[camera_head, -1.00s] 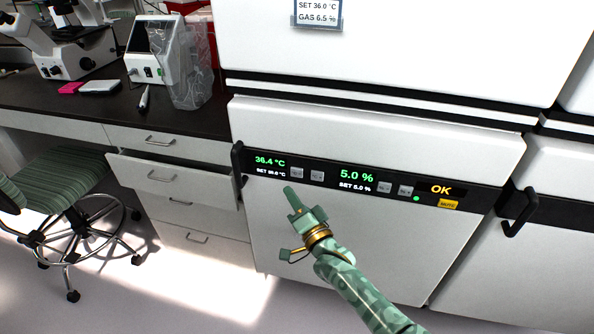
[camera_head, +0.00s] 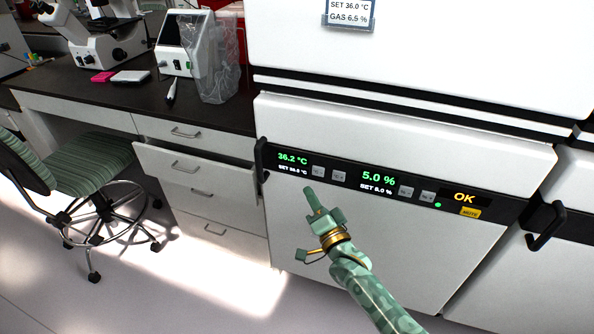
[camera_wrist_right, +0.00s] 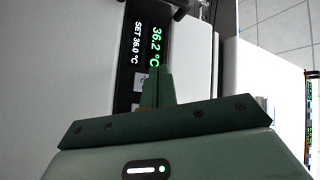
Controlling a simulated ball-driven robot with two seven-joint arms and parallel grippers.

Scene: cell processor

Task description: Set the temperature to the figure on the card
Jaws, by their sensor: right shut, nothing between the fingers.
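The card (camera_head: 348,14) above the unit reads SET 36.0 °C and GAS 6.5 %. The control panel (camera_head: 350,178) shows 36.2 °C in green at its left. The set line (camera_wrist_right: 138,43) below that figure reads SET 36.0 °C in the right wrist view. Two small grey temperature buttons, the left one (camera_head: 318,172) and the right one (camera_head: 339,176), sit beside the readout. My right gripper (camera_head: 308,190) is shut and empty, its tips just below the left button; whether they touch the panel cannot be told. My left gripper is out of view.
The panel also shows 5.0 % gas, two gas buttons, an OK display (camera_head: 464,198) and a yellow mute button (camera_head: 470,212). A black door handle (camera_head: 262,158) projects at the left. A partly open drawer (camera_head: 190,165) and a stool (camera_head: 90,165) stand left.

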